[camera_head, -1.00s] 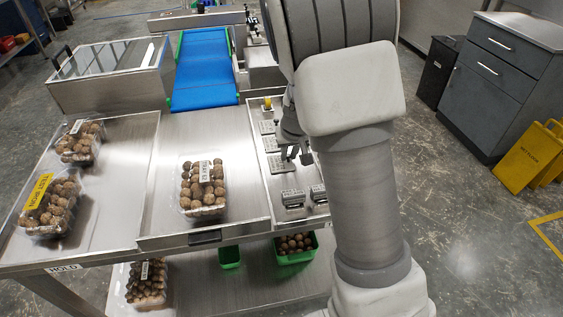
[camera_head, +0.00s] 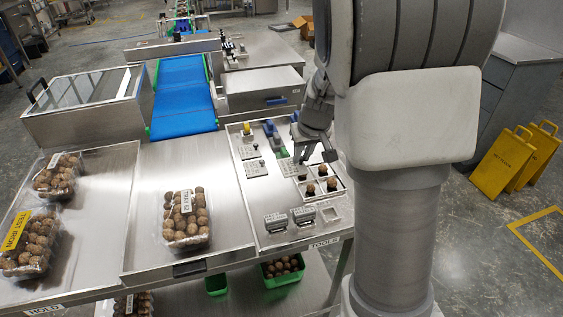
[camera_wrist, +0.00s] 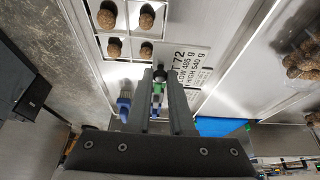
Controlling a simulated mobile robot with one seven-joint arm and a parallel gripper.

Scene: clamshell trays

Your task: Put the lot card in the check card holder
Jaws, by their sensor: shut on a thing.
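The lot card (camera_wrist: 193,66) is a pale plate printed with 72, LOW 485 g and HIGH 540 g in the wrist view. My gripper (camera_wrist: 160,78) is shut on it, apparently at a small dark knob between the fingertips. In the head view my gripper (camera_head: 314,156) is over the right-hand tool tray, and a pale printed card (camera_head: 289,168) shows just below and left of the fingers. Two small label stands (camera_head: 275,222) and (camera_head: 303,214) are at the tray's near end. I cannot tell which thing is the check card holder.
A divided box with several walnuts (camera_head: 332,185) is close beside the gripper. Two other printed cards (camera_head: 256,168) lie to the left. Blue and green items (camera_head: 272,130) stand behind. A clamshell of walnuts (camera_head: 187,240) is on the middle tray.

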